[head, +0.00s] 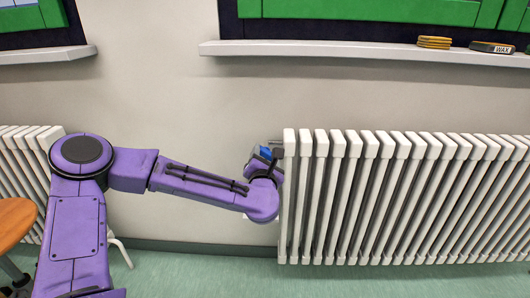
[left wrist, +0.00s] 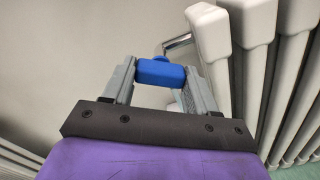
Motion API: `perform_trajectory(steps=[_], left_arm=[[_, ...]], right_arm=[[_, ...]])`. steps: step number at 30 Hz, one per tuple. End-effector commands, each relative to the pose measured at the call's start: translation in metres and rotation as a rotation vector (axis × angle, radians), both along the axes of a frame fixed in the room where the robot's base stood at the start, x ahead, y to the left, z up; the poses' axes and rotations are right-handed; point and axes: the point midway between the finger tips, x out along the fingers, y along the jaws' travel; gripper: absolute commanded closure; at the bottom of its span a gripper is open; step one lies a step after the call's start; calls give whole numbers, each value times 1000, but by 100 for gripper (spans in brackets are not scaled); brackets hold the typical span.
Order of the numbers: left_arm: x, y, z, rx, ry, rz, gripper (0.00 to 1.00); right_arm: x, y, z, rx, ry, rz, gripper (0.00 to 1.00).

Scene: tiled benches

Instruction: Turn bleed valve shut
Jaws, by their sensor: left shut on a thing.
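The bleed valve shows as a blue handle (left wrist: 160,72) on a thin metal stem at the left end of a white radiator (head: 365,180). In the left wrist view my left gripper (left wrist: 160,80) has its two grey fingers on either side of the blue handle, shut on it. In the head view the left gripper (head: 266,156) is at the radiator's upper left corner, with a bit of the blue handle (head: 264,151) in sight. The fingers hide part of the handle's sides. My right gripper is in neither view.
A second radiator (head: 35,140) and a wooden stool seat (head: 14,222) stand at the left. The wall between the radiators is bare.

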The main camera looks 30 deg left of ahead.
Motion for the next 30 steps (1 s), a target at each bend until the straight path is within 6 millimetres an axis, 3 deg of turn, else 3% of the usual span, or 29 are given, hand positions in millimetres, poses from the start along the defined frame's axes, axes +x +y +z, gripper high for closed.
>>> perform_trajectory(steps=[18, 30], left_arm=[[0, 0, 4, 498, 305, 0, 73], [0, 0, 2, 750, 460, -1, 73]], right_arm=[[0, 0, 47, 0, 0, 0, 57], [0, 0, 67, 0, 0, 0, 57]])
